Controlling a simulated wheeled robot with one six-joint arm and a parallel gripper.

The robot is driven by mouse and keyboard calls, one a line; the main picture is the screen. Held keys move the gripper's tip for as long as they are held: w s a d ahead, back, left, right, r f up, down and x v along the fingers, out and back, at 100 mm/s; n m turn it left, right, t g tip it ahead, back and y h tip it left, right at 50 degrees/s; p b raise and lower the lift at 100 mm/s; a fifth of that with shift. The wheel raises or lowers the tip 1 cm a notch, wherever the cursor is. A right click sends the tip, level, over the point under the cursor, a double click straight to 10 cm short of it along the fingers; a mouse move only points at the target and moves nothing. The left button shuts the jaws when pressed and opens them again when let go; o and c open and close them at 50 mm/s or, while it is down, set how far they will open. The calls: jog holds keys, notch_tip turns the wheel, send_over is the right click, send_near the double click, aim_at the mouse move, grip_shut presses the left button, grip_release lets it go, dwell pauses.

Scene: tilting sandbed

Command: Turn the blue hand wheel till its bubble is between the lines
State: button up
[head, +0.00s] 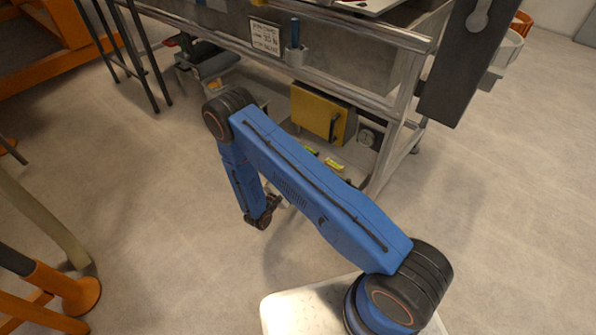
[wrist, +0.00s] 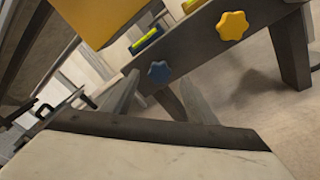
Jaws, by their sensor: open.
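The blue hand wheel (wrist: 159,72) is a lobed knob on the side of a dark grey beam in the wrist view. A yellow-green level vial with blue edging (wrist: 146,40) sits above it; its bubble and lines are too small to read. My gripper (wrist: 160,80) is open, its two grey fingers apart on either side of the wheel in the picture, nothing between them. I cannot tell how far the wheel is beyond the tips. In the head view my gripper (head: 272,206) is low, before the bench; the blue wheel cannot be made out there.
A yellow hand wheel (wrist: 232,25) is to the right on the same beam, with a yellow vial (wrist: 190,5) near it. A yellow box (head: 322,113) stands under the metal bench (head: 400,85). A bench leg is close on the right.

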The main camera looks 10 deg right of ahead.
jog(key=shift+x, duration=1.85)
jog(key=c, duration=1.1)
jog(key=shift+o, duration=0.2)
jog(key=shift+n, duration=0.3)
jog(key=n+g, duration=0.1)
jog(key=n, duration=1.2)
jog(key=shift+w+a+r+g, duration=0.1)
jog(key=shift+g, duration=0.3)
